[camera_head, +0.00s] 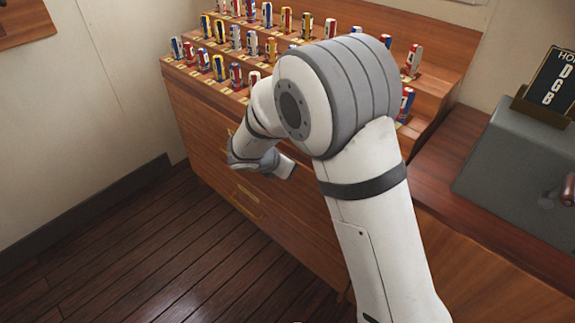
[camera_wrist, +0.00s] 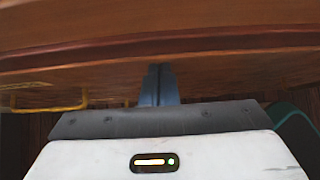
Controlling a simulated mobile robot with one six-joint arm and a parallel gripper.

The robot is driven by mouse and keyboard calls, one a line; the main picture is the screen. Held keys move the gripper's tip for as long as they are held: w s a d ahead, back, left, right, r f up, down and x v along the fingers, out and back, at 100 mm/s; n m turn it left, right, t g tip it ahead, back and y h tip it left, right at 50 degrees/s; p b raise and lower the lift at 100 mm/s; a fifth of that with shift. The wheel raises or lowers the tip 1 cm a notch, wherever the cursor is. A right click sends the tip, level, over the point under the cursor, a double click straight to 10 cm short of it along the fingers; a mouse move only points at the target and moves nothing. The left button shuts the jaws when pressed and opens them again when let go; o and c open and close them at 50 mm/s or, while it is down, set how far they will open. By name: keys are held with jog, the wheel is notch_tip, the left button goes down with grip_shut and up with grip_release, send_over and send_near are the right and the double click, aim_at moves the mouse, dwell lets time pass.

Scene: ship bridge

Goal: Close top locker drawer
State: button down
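The wooden locker (camera_head: 200,115) stands against the wall, with drawer fronts facing the open floor. The top drawer front is partly covered by my arm in the head view, and I cannot tell there how far it stands out. A lower drawer with a brass handle (camera_head: 247,207) shows below my wrist. In the wrist view my gripper (camera_wrist: 159,70) has its two blue-grey fingers together, with nothing seen between them. Their tips meet or nearly meet a wooden surface (camera_wrist: 210,65); contact is unclear. A brass handle (camera_wrist: 48,106) is left of the fingers.
Several rolled flags (camera_head: 235,38) stand on the stepped rack on top of the locker. At right, a grey box (camera_head: 510,165) with a letter board (camera_head: 556,80) sits on a wooden counter (camera_head: 440,165). The dark plank floor (camera_head: 150,250) is clear in front.

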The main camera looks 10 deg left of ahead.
jog(key=shift+w+d+r, duration=0.15)
jog(key=shift+w+r, duration=0.1)
jog(key=shift+w, duration=0.05)
